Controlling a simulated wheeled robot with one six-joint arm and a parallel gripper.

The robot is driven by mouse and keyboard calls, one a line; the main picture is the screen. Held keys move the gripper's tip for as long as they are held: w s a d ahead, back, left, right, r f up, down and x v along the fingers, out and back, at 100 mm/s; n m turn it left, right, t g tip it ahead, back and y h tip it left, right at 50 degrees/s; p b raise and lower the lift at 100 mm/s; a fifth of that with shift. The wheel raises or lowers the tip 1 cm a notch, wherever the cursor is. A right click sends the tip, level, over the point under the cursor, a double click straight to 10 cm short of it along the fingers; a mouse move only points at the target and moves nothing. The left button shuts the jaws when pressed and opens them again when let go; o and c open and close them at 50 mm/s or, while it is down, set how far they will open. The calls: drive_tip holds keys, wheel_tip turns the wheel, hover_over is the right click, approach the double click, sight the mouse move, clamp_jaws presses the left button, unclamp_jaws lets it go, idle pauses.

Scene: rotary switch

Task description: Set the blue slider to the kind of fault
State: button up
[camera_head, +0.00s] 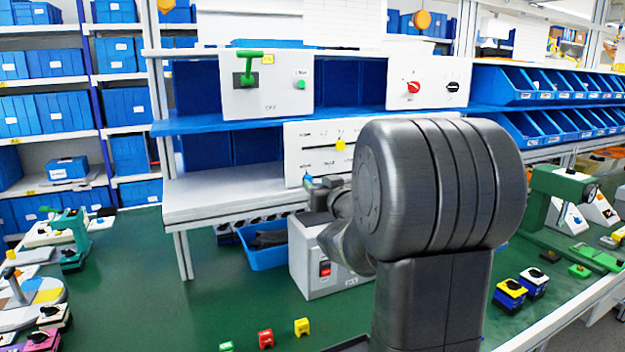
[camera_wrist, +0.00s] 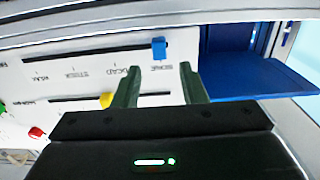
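The blue slider (camera_wrist: 159,48) sits at the right end of its dark slot in the wrist view. It is a small blue block on a white panel (camera_wrist: 40,58). Several labels run beside the slot, upside down and too small to read surely. My gripper (camera_wrist: 159,68) is open and empty, with its two green-grey fingers on either side of the slider's line. Their tips are just short of the slider or beside it; I cannot tell which. In the head view the blue slider (camera_head: 308,181) shows low on the panel (camera_head: 294,158), and my arm hides much of the panel.
A yellow slider (camera_wrist: 106,100) sits on a second slot of the same panel. Blue shelving (camera_wrist: 255,75) lies to the right. In the head view, a white box with a red switch (camera_head: 324,269) stands below, and panels with a green lever (camera_head: 248,68) and red knob (camera_head: 413,87) stand above.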

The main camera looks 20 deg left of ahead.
sight(310, 177)
drive_tip(key=shift+x, duration=2)
clamp_jaws()
